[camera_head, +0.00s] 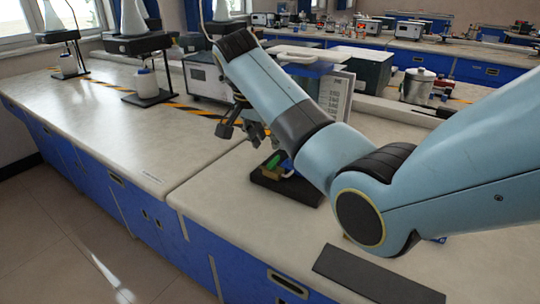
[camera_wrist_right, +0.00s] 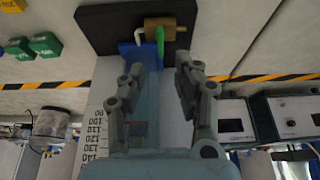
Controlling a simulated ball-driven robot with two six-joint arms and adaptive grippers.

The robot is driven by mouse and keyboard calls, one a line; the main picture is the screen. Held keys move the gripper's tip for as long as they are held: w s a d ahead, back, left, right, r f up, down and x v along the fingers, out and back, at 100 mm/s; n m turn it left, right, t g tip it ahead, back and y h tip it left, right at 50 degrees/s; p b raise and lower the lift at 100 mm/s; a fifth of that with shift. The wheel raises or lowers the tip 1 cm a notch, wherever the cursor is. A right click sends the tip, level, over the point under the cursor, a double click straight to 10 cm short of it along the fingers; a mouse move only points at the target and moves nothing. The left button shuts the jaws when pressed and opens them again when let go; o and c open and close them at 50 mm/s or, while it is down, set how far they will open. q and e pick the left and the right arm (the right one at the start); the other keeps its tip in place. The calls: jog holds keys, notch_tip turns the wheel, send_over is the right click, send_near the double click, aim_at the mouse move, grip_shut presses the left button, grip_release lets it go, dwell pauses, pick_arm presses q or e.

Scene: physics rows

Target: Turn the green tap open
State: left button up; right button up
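The green tap (camera_wrist_right: 160,42) is a flat green lever on a brass body (camera_wrist_right: 168,24) fixed to a black board (camera_wrist_right: 100,30). In the head view the green tap (camera_head: 273,160) sits on the black base (camera_head: 300,190) on the bench, partly hidden by my arm. My right gripper (camera_head: 243,130) hangs over the bench near it. In the wrist view my right gripper (camera_wrist_right: 160,72) has its fingers apart, with the green lever beyond the gap between the tips and not touched. A white spout (camera_wrist_right: 140,34) and a blue vessel (camera_wrist_right: 135,62) are beside the tap. My left gripper is not in view.
A printed scale (camera_wrist_right: 97,125) stands by the blue vessel. Green and yellow blocks (camera_wrist_right: 45,44) lie to the side in the wrist view. In the head view a dark slab (camera_head: 375,276) lies near the bench front, and instruments (camera_head: 205,76) stand behind.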

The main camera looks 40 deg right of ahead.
aim_at(273, 160)
jog(key=x, duration=0.6)
jog(key=shift+f+b, duration=0.2)
jog(key=shift+b, duration=0.1)
jog(key=shift+w+d+f, duration=0.1)
jog(key=shift+d+f, duration=0.15)
jog(key=shift+f, duration=0.2)
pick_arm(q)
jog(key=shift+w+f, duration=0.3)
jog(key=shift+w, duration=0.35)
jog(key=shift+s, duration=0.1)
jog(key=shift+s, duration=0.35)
pick_arm(e)
grip_shut()
